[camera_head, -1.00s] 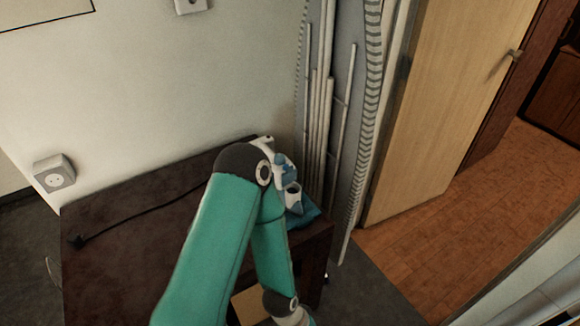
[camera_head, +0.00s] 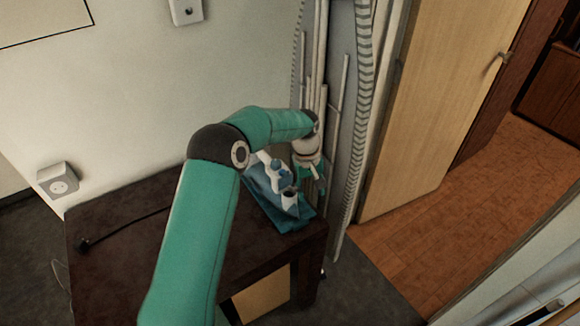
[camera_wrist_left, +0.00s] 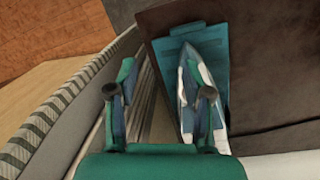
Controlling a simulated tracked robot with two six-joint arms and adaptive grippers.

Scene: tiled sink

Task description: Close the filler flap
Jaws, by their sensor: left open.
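A white and blue iron (camera_head: 288,199) rests on a teal mat (camera_head: 267,208) near the right edge of the dark table. In the left wrist view, the iron (camera_wrist_left: 190,118) lies partly behind one finger. I cannot make out its filler flap or tell the flap's position. My left gripper (camera_head: 318,183) hangs just right of the iron, pointing down, and is open. In the left wrist view, the open gripper (camera_wrist_left: 160,82) has one finger over the iron and the other over the gap beside the table. I see nothing between the fingers. My right gripper is out of view.
The dark table (camera_head: 130,225) is mostly clear, with a black cord and plug (camera_head: 84,244) on its left. An ironing board (camera_head: 345,110) leans upright close behind my left gripper. A wooden door (camera_head: 435,100) stands at right. A wall socket (camera_head: 58,182) is at left.

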